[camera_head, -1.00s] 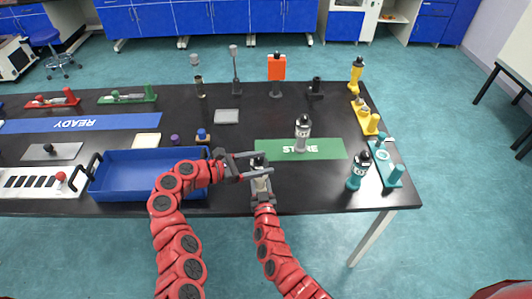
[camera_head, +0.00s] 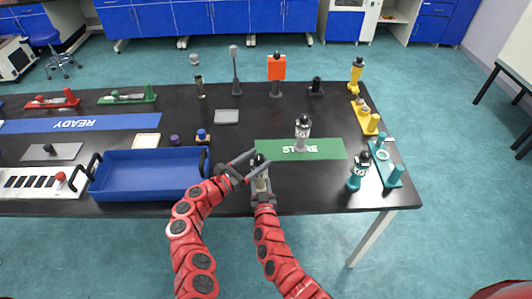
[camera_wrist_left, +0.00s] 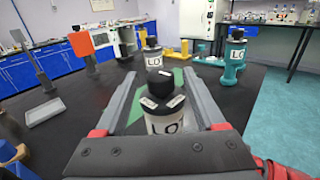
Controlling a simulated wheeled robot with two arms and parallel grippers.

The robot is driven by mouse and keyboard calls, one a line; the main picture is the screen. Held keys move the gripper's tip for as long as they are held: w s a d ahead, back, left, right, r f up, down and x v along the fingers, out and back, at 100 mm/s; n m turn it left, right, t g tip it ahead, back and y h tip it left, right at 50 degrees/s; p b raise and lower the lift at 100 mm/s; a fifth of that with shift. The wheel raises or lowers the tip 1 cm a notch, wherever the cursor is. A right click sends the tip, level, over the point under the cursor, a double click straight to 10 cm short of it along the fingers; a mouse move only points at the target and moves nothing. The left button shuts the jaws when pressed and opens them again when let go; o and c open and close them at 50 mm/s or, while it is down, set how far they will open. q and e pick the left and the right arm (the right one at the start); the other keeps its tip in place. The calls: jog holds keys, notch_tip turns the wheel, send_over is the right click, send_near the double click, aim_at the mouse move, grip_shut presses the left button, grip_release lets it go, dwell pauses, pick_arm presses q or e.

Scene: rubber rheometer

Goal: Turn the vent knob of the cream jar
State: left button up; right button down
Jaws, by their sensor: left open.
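The cream jar (camera_head: 260,173) is upright near the front edge of the black table, with a black knob (camera_wrist_left: 160,84) on top. The left wrist view shows its pale body (camera_wrist_left: 165,118) with a dark label. My left gripper (camera_head: 259,160) is open, its fingers on either side of the jar's top with a gap to the knob on each side. My right gripper (camera_head: 262,190) comes from the front and is closed around the jar's lower body. The lower body is hidden in the left wrist view.
A similar grey jar (camera_head: 303,133) stands on the green mat (camera_head: 330,148) behind. A teal bottle (camera_head: 358,171) and teal stand (camera_head: 391,172) are to the right. A blue tray (camera_head: 148,178) lies to the left. Several stands line the back.

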aim_at(263, 156)
pick_arm(q)
jog(key=x, duration=0.3)
jog(key=shift+r, duration=0.1)
jog(key=shift+w+d, duration=0.5)
jog(key=shift+c, duration=0.3)
grip_shut()
